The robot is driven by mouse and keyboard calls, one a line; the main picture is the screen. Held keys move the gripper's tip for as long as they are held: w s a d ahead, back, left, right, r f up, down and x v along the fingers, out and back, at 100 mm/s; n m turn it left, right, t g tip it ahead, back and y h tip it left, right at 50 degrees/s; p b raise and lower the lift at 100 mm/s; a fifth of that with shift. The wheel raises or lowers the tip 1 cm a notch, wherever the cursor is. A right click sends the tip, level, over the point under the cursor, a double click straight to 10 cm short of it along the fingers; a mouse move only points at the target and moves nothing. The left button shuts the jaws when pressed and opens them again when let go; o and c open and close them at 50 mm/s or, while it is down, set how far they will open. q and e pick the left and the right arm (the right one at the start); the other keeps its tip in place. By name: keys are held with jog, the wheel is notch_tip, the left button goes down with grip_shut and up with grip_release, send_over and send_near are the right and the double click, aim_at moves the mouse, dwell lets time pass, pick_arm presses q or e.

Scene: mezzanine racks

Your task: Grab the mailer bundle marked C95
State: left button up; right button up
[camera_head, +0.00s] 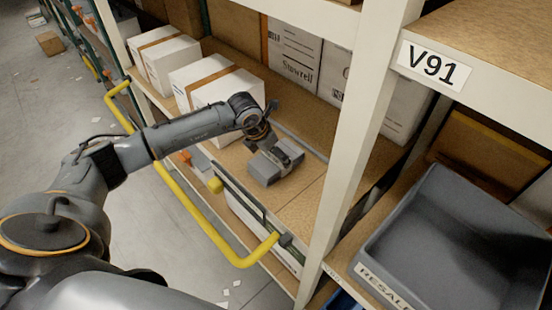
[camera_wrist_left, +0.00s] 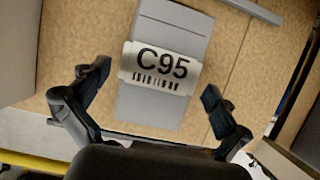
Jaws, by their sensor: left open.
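The mailer bundle marked C95 (camera_wrist_left: 169,37) is a grey stack with a white label band around it. It lies flat on the tan shelf board (camera_wrist_left: 85,25). In the head view the bundle (camera_head: 264,168) sits near the shelf's front edge. My left gripper (camera_wrist_left: 148,95) is open in the left wrist view, with one finger on each side of the bundle and gaps between. In the head view the left gripper (camera_head: 272,147) is right over the bundle and hides part of it. My right gripper is in neither view.
White boxes (camera_head: 215,85) stand left of the bundle, with more cartons (camera_head: 292,52) behind. A white rack post (camera_head: 360,120) rises at right, beside a grey tote (camera_head: 460,240). A yellow rail (camera_head: 190,205) runs in front of the shelf. Bare board lies right of the bundle.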

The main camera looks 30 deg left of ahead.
pick_arm(q)
jog(key=shift+x, duration=1.55)
jog(key=shift+r, duration=0.1)
jog(key=c, duration=1)
jog(key=shift+o, duration=0.2)
